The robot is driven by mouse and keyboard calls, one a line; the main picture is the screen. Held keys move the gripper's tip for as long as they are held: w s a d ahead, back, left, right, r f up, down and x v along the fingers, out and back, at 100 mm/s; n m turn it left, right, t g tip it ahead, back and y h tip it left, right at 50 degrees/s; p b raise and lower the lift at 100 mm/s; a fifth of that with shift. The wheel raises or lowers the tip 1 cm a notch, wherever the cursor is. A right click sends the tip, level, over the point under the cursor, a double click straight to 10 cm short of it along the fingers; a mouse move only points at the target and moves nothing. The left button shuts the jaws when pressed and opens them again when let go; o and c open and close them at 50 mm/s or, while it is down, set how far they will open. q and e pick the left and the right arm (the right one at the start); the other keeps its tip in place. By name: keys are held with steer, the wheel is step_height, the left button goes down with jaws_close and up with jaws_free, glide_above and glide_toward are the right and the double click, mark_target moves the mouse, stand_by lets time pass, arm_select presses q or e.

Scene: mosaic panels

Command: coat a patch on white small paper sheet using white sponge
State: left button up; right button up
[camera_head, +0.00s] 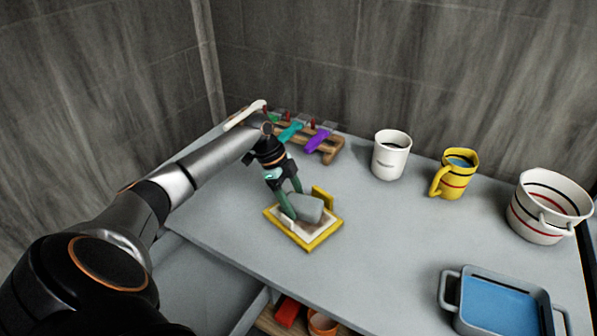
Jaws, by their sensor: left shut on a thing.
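My left gripper (284,203) reaches in from the left and is shut on a pale grey-white sponge (306,208). The sponge is over a white small paper sheet (303,232), and I cannot tell whether it touches the sheet. The sheet lies in a yellow frame (322,237) with a raised yellow block at its back right. The sponge and fingers hide part of the sheet, and no coated patch can be made out. My right gripper is not in view.
A wooden rack (331,149) with coloured-handled tools stands at the back. A white mug (391,155), a yellow mug (455,174) and a striped bucket (547,207) stand to the right. A grey tray with blue content (497,304) is at front right. The table middle is clear.

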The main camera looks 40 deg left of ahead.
arm_select(q)
steer(key=shift+d, duration=0.1)
steer(key=shift+s+d, duration=0.15)
steer(key=shift+d, duration=2.4)
steer(key=shift+s+d, duration=0.1)
steer(key=shift+d, duration=2.45)
step_height(320, 180, up, 6)
step_height(320, 180, up, 3)
